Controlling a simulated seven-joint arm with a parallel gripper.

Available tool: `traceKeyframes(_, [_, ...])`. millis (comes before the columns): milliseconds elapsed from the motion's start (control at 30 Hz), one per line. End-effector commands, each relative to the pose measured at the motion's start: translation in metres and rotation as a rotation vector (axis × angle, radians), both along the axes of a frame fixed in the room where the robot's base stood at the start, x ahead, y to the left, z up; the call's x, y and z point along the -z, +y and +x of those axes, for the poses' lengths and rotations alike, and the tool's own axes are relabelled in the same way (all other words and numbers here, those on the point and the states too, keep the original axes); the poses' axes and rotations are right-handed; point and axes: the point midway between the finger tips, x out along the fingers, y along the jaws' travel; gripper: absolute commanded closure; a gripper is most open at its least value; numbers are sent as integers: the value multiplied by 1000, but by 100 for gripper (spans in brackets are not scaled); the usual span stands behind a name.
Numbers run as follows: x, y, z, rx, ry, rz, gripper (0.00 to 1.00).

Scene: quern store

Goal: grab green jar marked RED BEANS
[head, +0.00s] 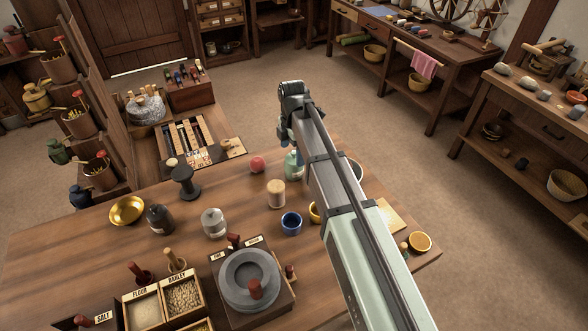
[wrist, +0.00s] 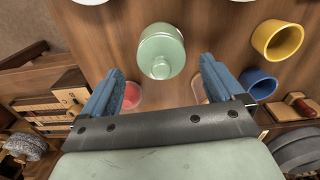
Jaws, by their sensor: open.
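A pale green jar (wrist: 163,45) with a round lid and knob stands on the wooden table, seen from above in the wrist view. In the head view the green jar (head: 291,166) is partly hidden behind my arm. No label can be read on it. My gripper (wrist: 160,68) is open, with its blue fingers spread to either side below the jar in the picture. The fingers do not appear to touch it, and nothing is between them. In the head view my gripper is mostly hidden behind the wrist.
A stone quern (head: 249,278) and grain boxes (head: 163,301) sit at the front. A dark spool (head: 185,182) and brass bowl (head: 127,211) are left.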

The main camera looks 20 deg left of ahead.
Motion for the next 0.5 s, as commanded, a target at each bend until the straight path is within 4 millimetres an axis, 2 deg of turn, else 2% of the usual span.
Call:
traceKeyframes(233, [32,-4,1,0,2,-1,5])
traceKeyframes(500, [38,-4,1,0,0,0,5])
